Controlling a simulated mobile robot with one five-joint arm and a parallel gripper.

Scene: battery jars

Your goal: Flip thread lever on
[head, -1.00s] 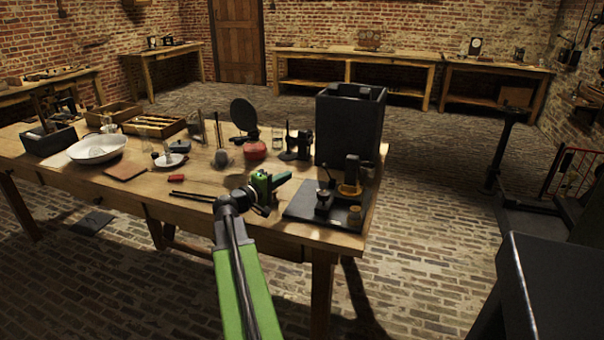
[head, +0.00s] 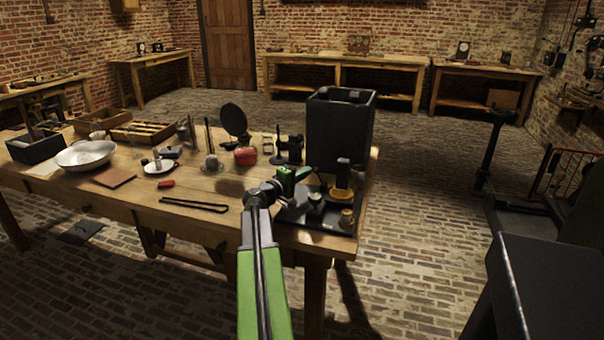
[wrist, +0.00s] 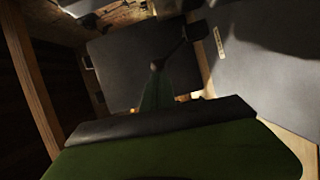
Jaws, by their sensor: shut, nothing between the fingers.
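My gripper (head: 300,176), with green jaws, is at the front right of the wooden table, beside and partly in front of a device on a black base plate (head: 325,220). The device has dark posts with round knobs and a yellow-brass part (head: 341,193). I cannot tell which part is the thread lever; it may be hidden behind my gripper. In the wrist view my gripper (wrist: 158,70) is shut and empty. A dark rod with a blocky end (wrist: 194,31) shows just beyond it; whether they touch is unclear.
A tall black open box (head: 338,135) stands behind the device. A red round object (head: 245,156), a white bowl (head: 84,156) and long dark tongs (head: 194,204) are on the table to the left. The table's front edge is close below my arm.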

